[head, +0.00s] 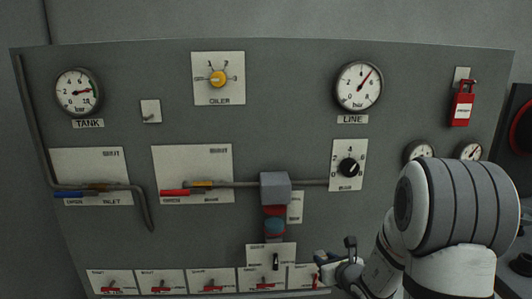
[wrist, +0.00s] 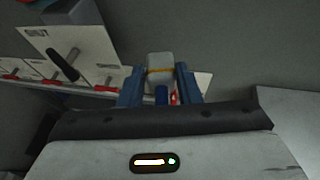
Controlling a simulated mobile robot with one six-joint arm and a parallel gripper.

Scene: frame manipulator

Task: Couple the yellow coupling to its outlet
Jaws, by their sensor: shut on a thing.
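My gripper (head: 335,268) is low at the right of the panel in the head view, in front of the right end of the bottom row. In the wrist view my gripper's two blue fingers (wrist: 158,88) are shut on a grey coupling with a yellow band (wrist: 160,68). A blue part shows below it between the fingers. In the head view I cannot clearly make out the coupling. The bottom row of white plates with red levers (head: 211,281) is partly hidden by my gripper at its right end. I cannot tell which fitting is the yellow coupling's outlet.
A white plate with a black switch (head: 275,261) stands out above the bottom row; its lever shows large in the wrist view (wrist: 64,66). A grey box (head: 275,187) sits on the pipe above. A red tagged padlock (head: 461,104) hangs upper right. The panel's lower middle-left is bare.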

